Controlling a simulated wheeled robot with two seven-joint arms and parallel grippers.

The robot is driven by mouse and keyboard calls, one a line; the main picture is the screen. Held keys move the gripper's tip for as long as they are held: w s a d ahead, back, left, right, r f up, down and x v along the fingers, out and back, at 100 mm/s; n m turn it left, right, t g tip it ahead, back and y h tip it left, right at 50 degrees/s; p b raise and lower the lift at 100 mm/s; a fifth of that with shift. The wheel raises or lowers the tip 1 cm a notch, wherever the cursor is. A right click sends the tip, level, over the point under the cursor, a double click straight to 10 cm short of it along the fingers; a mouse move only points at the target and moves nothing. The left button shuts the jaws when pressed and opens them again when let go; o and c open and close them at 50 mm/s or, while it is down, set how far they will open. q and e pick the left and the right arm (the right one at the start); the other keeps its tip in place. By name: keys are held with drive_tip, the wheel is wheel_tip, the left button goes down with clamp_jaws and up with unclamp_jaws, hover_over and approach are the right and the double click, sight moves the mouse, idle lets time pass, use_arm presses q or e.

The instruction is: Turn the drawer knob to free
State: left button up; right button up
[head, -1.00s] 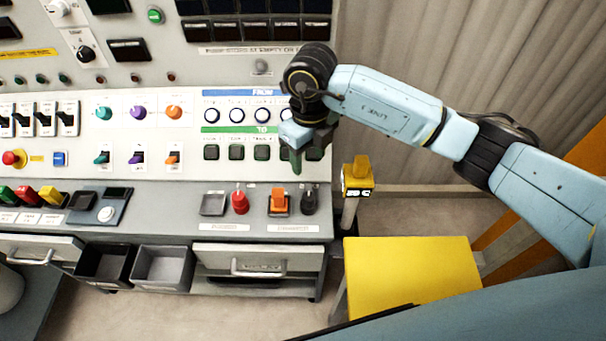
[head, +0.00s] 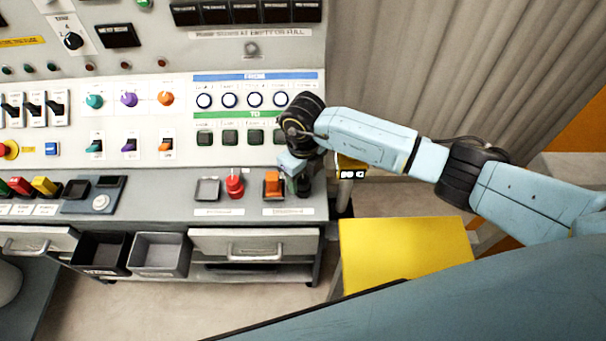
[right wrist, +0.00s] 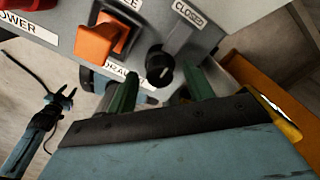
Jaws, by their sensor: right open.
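The drawer knob (right wrist: 160,68) is a small black knob with a white pointer line. It sits on the grey panel by a partly hidden label and a "CLOSED" label (right wrist: 188,14). My right gripper (right wrist: 160,88) is open, its two green fingers apart, with the knob just ahead of the gap between them. I cannot tell whether they touch it. In the head view my right gripper (head: 297,170) is over the console's right end and largely hides the knob. The drawer (head: 225,243) below looks shut. A small dark claw on a blue arm, apparently my left gripper (right wrist: 61,98), shows in the wrist view.
An orange rocker switch (right wrist: 98,42) is close beside the knob; it also shows in the head view (head: 273,184). A red knob (head: 235,184) is further left.

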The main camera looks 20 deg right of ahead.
drive_tip(key=shift+c, duration=0.7)
drive_tip(key=c, duration=0.8)
use_arm(q)
drive_tip(key=shift+s+f, duration=0.1)
drive_tip(key=shift+s, duration=0.35)
use_arm(e)
drive_tip(key=shift+c, duration=0.2)
